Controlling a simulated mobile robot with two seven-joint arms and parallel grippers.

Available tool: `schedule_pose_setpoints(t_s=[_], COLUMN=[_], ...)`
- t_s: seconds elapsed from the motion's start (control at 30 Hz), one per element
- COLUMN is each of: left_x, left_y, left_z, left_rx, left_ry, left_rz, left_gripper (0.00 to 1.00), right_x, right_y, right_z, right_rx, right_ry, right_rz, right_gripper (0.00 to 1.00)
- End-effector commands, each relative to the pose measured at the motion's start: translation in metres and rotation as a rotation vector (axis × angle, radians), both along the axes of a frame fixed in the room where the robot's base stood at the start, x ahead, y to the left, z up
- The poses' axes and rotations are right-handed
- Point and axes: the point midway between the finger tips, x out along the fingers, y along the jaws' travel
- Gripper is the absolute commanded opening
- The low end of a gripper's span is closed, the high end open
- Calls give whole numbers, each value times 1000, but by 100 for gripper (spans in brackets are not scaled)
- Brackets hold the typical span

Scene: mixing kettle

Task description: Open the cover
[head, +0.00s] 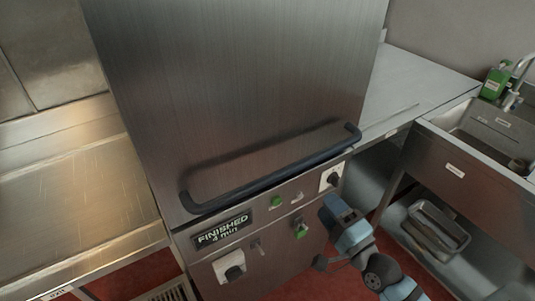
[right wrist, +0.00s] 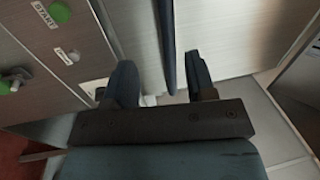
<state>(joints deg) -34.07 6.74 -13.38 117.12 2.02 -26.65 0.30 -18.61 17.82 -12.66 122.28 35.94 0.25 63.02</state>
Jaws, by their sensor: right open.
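The cover is a large brushed-metal hood (head: 240,80) on a machine, and it is down over the front panel. A dark bar handle (head: 270,178) runs along its lower front edge. My right gripper (head: 337,208) is in front of the panel, below the handle's right end. My left gripper is not in view.
The front panel has a display (head: 222,231) reading "FINISHED", green buttons (head: 276,203) and a black knob (head: 333,179). A metal counter (head: 75,190) adjoins on the left. On the right are a worktop (head: 420,85), a sink (head: 485,135) and a metal tray (head: 438,228) below.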

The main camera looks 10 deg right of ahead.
Motion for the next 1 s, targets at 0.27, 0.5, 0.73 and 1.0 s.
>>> schedule_pose_setpoints(t_s=[0.27, 0.5, 0.73, 1.0], left_x=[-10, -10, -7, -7], left_y=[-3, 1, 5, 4], left_z=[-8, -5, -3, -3], left_rx=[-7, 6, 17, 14], left_ry=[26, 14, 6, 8], left_rz=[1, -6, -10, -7], left_gripper=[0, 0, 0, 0], right_x=[17, 61, 103, 128], right_y=[3, 19, 35, 44], right_z=[9, 19, 27, 31], right_rx=[73, 70, 68, 65], right_ry=[-8, -8, -7, -6], right_rz=[9, 9, 10, 9], right_gripper=[51, 51, 51, 51])
